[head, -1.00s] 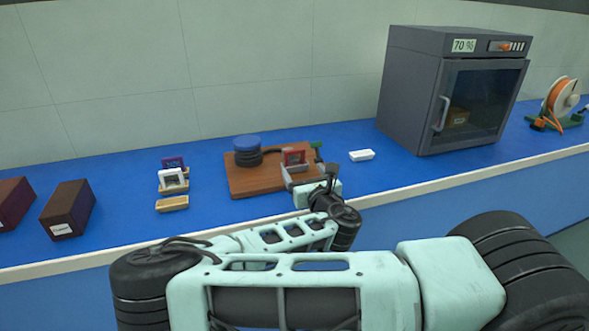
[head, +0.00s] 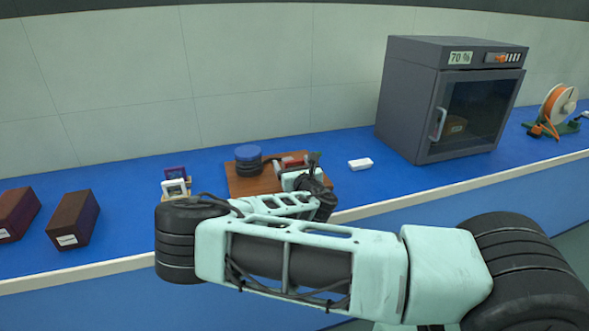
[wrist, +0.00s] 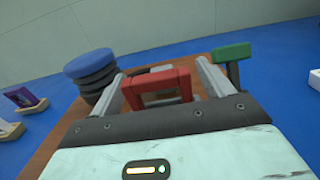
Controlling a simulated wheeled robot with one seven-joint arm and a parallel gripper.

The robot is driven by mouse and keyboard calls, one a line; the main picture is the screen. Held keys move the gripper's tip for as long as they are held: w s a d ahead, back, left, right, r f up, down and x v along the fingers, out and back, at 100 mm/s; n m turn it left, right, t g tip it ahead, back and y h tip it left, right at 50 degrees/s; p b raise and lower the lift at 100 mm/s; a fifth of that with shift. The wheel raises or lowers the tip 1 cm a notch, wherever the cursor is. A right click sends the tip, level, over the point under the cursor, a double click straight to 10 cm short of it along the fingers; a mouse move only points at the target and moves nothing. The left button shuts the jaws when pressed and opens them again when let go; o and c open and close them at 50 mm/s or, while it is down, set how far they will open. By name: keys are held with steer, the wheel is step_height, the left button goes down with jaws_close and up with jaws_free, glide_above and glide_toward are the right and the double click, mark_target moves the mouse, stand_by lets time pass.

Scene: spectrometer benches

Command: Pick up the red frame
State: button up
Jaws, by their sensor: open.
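The red frame (wrist: 170,77) stands upright between the two fingers of my gripper (wrist: 161,72) in the wrist view. The fingers are apart, with a gap visible on each side of the frame. Its lower part is hidden behind my gripper's body. In the head view only the top of the red frame (head: 293,162) shows above my gripper (head: 297,174), over the brown wooden board (head: 250,184).
A black stack with a blue top (wrist: 90,70) stands left of the frame, and a green-topped post (wrist: 233,54) is close by the right finger. A purple frame (head: 175,172) and white frame (head: 174,186) stand further left. A grey oven (head: 420,100) stands right.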

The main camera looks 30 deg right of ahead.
steer(key=c, duration=1.1)
steer(key=shift+c, duration=0.2)
